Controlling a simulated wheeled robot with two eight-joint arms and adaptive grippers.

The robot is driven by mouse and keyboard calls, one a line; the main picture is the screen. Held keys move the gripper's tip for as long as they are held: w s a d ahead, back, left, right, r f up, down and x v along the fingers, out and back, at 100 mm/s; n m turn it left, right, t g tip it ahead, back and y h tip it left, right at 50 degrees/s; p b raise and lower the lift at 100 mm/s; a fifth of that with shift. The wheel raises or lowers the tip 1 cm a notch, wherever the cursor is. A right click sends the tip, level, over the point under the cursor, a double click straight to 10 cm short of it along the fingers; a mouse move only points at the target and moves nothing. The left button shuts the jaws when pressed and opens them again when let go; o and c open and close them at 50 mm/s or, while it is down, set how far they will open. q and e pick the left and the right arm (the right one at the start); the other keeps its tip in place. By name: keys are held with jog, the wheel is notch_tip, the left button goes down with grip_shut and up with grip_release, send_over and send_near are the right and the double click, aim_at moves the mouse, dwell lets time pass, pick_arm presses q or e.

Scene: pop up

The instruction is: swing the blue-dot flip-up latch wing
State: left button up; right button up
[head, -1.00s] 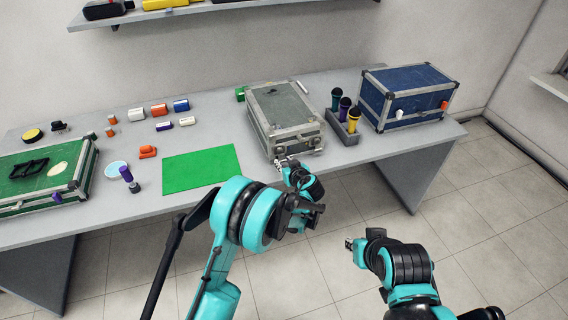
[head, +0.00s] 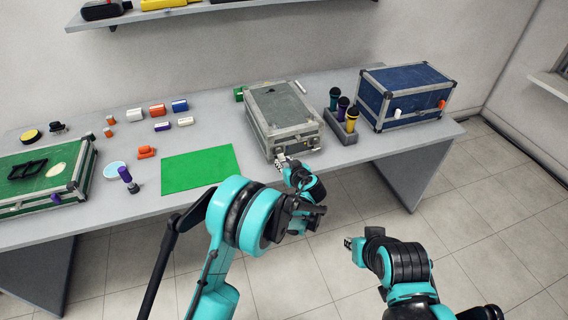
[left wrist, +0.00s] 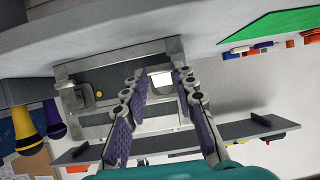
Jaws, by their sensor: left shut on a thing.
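The grey-green flight case (head: 283,112) lies on the table with its latch side facing me. My left gripper (head: 281,162) is at the left latch on its front face. In the left wrist view, my left gripper's fingers (left wrist: 158,82) straddle a pale metal latch wing (left wrist: 161,78) and are shut on it. No blue dot can be made out; the fingers hide part of the latch. Another latch (left wrist: 70,97), with a yellow dot beside it, shows to the left there. My right gripper (head: 353,244) is held low, away from the table; its jaw opening is too small to judge.
A rack with several microphones (head: 341,124) stands close to the right of the case, then a blue case (head: 408,98). A green mat (head: 199,166) lies to the left. A green case (head: 42,184) is at the far left. A shelf hangs above.

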pick_arm(q)
jog(key=shift+s+r, duration=0.1)
grip_shut()
jog(key=shift+s+d+r, duration=0.1)
jog(key=shift+s+r, duration=0.15)
jog(key=shift+r, duration=0.15)
jog(key=shift+o, duration=1.7)
grip_release()
